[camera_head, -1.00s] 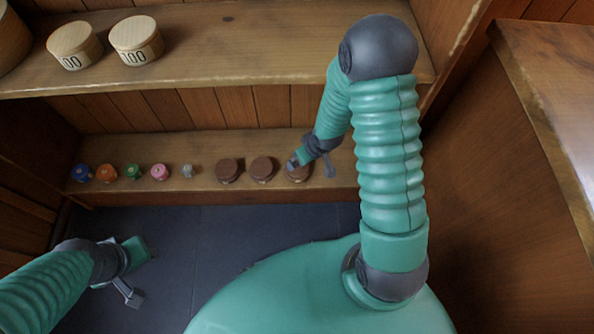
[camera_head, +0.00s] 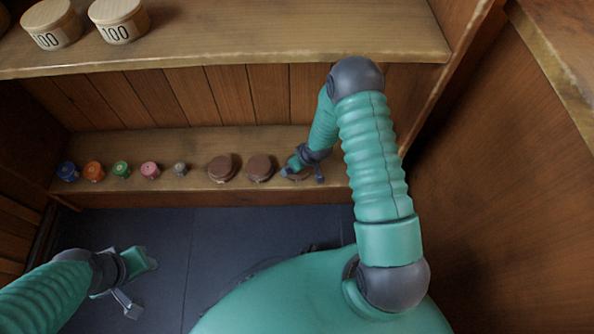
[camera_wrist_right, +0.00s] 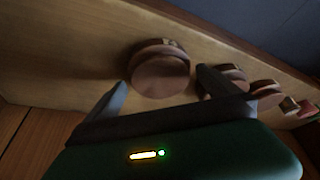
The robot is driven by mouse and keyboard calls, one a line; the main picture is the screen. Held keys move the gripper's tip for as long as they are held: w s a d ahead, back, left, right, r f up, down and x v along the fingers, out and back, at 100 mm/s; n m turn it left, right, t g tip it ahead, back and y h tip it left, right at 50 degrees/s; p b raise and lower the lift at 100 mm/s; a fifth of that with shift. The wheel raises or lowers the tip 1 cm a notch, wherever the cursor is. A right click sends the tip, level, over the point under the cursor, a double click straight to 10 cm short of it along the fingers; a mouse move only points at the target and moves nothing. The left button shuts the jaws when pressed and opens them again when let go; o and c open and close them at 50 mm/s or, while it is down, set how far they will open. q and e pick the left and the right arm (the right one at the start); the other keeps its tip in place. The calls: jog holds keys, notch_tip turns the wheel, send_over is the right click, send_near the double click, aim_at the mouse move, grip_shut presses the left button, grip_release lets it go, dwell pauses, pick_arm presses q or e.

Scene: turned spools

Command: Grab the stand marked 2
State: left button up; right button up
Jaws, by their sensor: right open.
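Three brown round stands sit on the lower shelf: a left one (camera_head: 222,168), a middle one (camera_head: 260,167) and a right one (camera_head: 298,174). I cannot read a mark on any of them. My right gripper (camera_head: 303,172) is open at the right stand and partly hides it. In the right wrist view this stand (camera_wrist_right: 160,72) lies ahead, roughly between the tips of the open right gripper (camera_wrist_right: 163,84); contact cannot be told. The other two stands are beyond it to the right. My left gripper (camera_head: 142,286) is open and empty over the dark floor.
Several small coloured spools (camera_head: 121,169) stand in a row left of the stands on the lower shelf (camera_head: 190,141). The upper shelf (camera_head: 250,40) juts out above, with two round wooden boxes marked 100 (camera_head: 118,20). A wooden side panel (camera_head: 480,180) stands at right.

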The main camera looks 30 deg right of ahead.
jog(key=x, duration=0.2)
jog(key=shift+f, duration=0.3)
jog(key=shift+r, duration=0.15)
jog(key=c, duration=1.3)
jog(key=shift+r, duration=0.15)
